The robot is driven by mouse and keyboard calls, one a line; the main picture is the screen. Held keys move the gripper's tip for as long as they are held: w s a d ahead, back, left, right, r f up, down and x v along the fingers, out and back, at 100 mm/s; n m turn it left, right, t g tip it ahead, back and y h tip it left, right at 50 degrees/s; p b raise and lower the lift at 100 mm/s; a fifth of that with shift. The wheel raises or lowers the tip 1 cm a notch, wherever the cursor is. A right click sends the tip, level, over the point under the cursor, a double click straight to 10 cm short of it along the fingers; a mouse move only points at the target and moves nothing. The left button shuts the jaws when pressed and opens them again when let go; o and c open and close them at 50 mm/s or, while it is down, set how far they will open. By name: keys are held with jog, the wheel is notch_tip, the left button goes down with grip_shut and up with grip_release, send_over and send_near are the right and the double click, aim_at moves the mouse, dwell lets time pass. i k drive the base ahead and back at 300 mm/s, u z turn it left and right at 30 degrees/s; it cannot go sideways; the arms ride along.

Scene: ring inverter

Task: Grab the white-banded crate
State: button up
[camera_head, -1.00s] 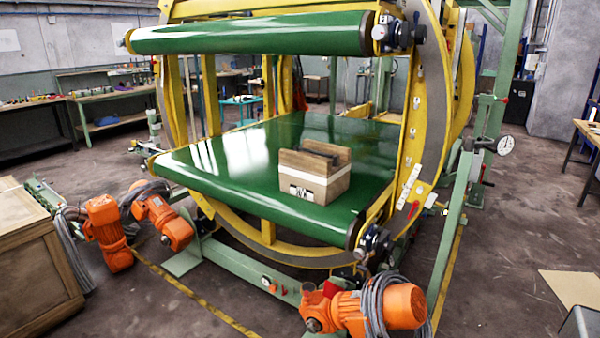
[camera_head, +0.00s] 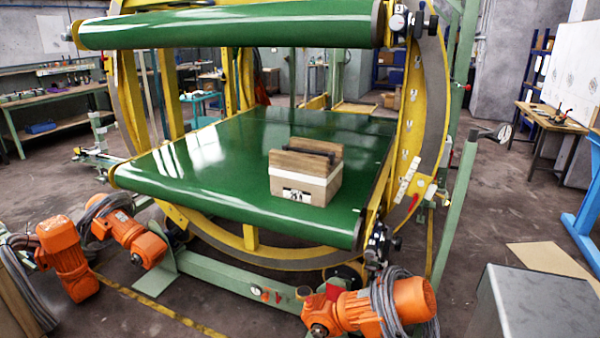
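The white-banded crate (camera_head: 305,183) is a small wooden box with a white band around it and a dark bar between its raised ends. A black-and-white label shows on its front face. It sits upright on the lower green belt (camera_head: 215,165), towards the belt's front right. My gripper is not in view, and nothing touches the crate except the belt.
The yellow ring frame (camera_head: 432,110) surrounds the belts. Orange motors (camera_head: 365,305) stand low in front, with more at left (camera_head: 68,258). A grey box (camera_head: 530,305) is at lower right. Workbenches (camera_head: 550,120) stand at right and back left. Open floor lies right of the ring.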

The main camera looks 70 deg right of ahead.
aim_at(306, 171)
jog(key=z, duration=0.35)
jog(key=i, duration=0.7)
jog(key=z, duration=0.85)
jog(key=i, duration=0.5)
jog(key=z, duration=0.3)
